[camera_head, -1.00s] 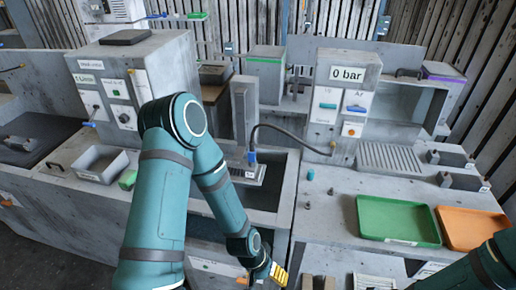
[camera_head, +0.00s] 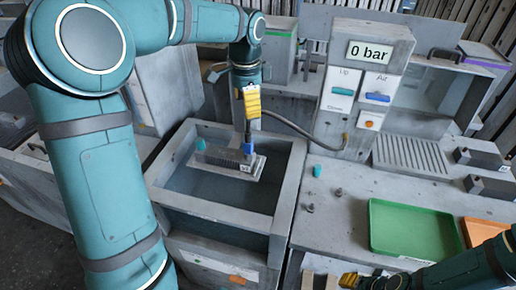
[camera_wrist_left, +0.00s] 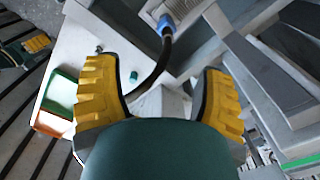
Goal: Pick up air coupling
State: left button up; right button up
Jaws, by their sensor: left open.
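The air coupling (camera_head: 247,141) is the blue piece on the end of a black hose, upright on a ribbed grey part over the open tank. It also shows in the left wrist view (camera_wrist_left: 166,24) near the top edge, with the hose curving down from it. My left gripper (camera_head: 251,112) points down just above the coupling. In the left wrist view its yellow fingers (camera_wrist_left: 160,80) are spread apart with nothing between them. My right gripper (camera_head: 349,279) is low at the bottom right; its fingertips are not clear.
The open tank (camera_head: 287,200) has raised walls around the ribbed part. A panel reading 0 bar (camera_head: 370,52) stands behind right. A teal peg (camera_head: 317,171) and small grey pegs stand on the bench. A green tray (camera_head: 371,235) and an orange tray (camera_head: 486,230) lie at right.

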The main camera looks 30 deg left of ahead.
aim_at(248, 141)
pick_arm(q)
jog(key=shift+w+a+f, duration=0.1)
jog(key=shift+w+f, duration=0.15)
jog(key=shift+f, duration=0.3)
notch_tip(248, 141, down, 8)
jog(key=shift+f+b, duration=0.2)
jog(key=shift+b, duration=0.7)
jog(key=shift+w+a+f+b, duration=0.15)
jog(key=shift+f+b, duration=0.1)
jog(key=shift+f, duration=1)
jog(key=shift+w+a+f+b, duration=0.1)
jog(key=shift+a+f+b, duration=0.1)
jog(key=shift+f, duration=1.05)
pick_arm(e)
jog(key=shift+s+a+f, duration=0.1)
jog(key=shift+s+f, duration=0.05)
jog(key=shift+f, duration=1.55)
pick_arm(q)
jog(key=shift+o, duration=0.2)
jog(key=shift+d, duration=0.1)
grip_shut()
